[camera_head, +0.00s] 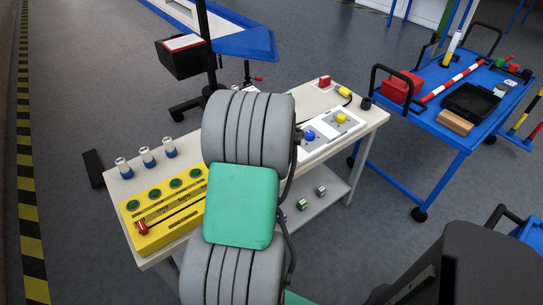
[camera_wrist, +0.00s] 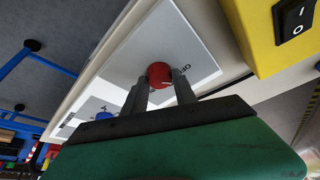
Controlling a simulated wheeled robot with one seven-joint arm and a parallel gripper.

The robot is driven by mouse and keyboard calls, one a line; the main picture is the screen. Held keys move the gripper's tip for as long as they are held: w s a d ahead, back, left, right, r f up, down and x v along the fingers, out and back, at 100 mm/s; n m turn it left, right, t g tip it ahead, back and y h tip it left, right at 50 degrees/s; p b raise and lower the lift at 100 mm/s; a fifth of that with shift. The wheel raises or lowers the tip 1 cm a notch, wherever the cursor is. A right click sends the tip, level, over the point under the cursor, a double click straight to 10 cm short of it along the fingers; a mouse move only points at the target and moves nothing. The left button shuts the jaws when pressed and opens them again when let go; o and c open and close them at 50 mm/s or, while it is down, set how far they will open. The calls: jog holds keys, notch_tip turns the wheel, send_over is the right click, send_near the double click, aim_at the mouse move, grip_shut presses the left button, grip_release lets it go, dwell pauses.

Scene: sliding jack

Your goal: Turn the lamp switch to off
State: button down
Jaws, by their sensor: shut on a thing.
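In the wrist view, a round red knob (camera_wrist: 160,72) sits on a white plate (camera_wrist: 200,38) with dark lettering beside it that appears to read OFF. My gripper (camera_wrist: 160,82) is shut on the red knob, with one grey finger on each side. A white line marks the knob's face. A blue knob (camera_wrist: 104,116) on a neighbouring plate is partly seen beyond my left finger. In the head view, my arm covers the red knob and my gripper; the blue knob (camera_head: 310,135) and a yellow knob (camera_head: 341,118) show to its right.
A yellow box with a black rocker switch (camera_wrist: 295,20) stands close by in the wrist view. In the head view, a yellow panel (camera_head: 165,211) and several small jars occupy the table's left side. A blue cart (camera_head: 440,125) stands at the right, with floor between.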

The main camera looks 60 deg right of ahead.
jog(key=shift+n+t, duration=0.3)
jog(key=shift+n, duration=0.5)
jog(key=shift+y, duration=0.3)
jog(key=c, duration=1)
grip_release()
jog(key=v, duration=0.7)
jog(key=shift+s+r, duration=0.15)
jog(key=shift+r, duration=0.15)
jog(key=shift+a, duration=0.1)
